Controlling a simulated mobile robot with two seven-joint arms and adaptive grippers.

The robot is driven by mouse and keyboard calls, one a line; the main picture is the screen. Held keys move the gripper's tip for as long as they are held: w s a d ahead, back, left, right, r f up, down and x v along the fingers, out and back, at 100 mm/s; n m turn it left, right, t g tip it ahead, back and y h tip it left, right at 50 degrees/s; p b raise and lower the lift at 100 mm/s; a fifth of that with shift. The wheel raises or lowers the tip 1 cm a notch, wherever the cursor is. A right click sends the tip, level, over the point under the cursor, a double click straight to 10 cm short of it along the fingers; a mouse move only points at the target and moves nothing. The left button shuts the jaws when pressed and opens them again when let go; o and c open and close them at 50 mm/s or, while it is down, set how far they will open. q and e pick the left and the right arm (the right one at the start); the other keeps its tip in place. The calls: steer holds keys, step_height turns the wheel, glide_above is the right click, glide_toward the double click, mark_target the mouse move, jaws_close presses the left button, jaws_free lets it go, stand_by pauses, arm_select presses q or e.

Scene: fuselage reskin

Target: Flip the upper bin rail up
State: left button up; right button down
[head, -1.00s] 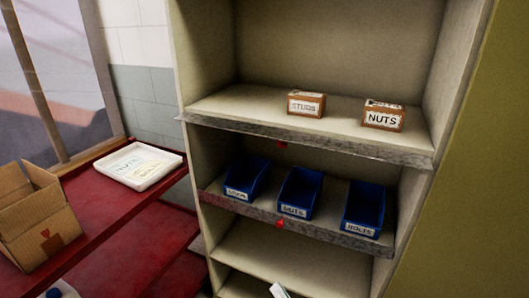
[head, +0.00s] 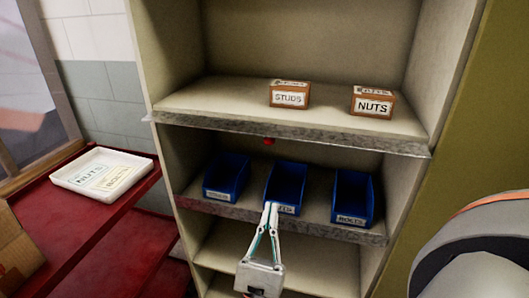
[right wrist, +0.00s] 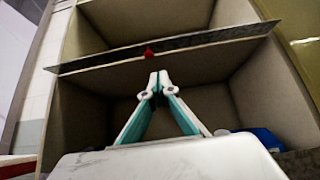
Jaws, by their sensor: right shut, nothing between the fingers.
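The upper bin rail (head: 300,132) is a worn grey metal strip along the front edge of the upper shelf. A small red tab (head: 268,141) hangs under its middle. The rail (right wrist: 210,40) and its red tab (right wrist: 149,52) also cross the right wrist view, above and beyond the fingertips. My right gripper (head: 270,206) is shut and empty, pointing up in front of the lower rail and the middle blue bin, apart from the upper rail. It also shows in the right wrist view (right wrist: 158,80). My left gripper is not in view.
Blue bins (head: 226,178) stand on the lower shelf behind a second grey rail (head: 325,231). A STUDS box (head: 289,97) and a NUTS box (head: 372,104) sit on the upper shelf. A white tray (head: 70,180) lies on the red bench at left.

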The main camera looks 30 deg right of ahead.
steer(key=shift+s+m+g+h, duration=0.1)
steer(key=shift+m+g+h, duration=0.2)
steer(key=shift+g, duration=0.1)
steer(key=shift+d+r, duration=0.1)
steer(key=p, duration=0.4)
glide_toward(282, 135)
steer(key=w+d, duration=0.3)
step_height(282, 135, up, 3)
steer(key=shift+d+r+p, duration=0.15)
steer(key=shift+p, duration=0.35)
steer(key=shift+r, duration=0.35)
